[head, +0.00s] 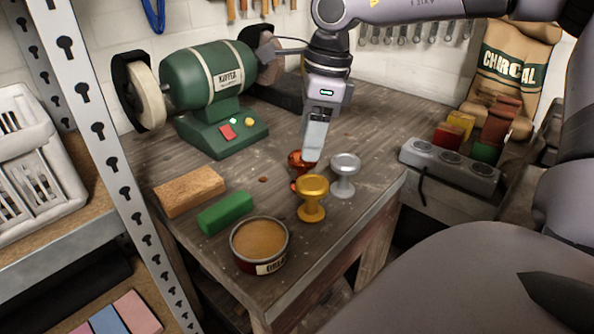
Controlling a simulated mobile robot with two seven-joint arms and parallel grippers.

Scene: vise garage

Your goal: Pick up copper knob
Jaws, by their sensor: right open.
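The copper knob (297,161) is reddish and stands on the wooden workbench (370,115). It is partly hidden behind my right gripper's finger and the gold knob. My right gripper (312,157) points down, its fingertip over the right side of the copper knob in the picture. It is open with nothing seen in it, though its fingers overlap from this side. I cannot tell whether it touches the knob. My left gripper is not in view.
A gold knob (312,195) stands in front and a silver knob (345,172) to the right, both close by. A green bench grinder (208,78), brown block (189,191), green block (225,212) and round tin (259,244) stand to the left. A power strip (450,166) is at right.

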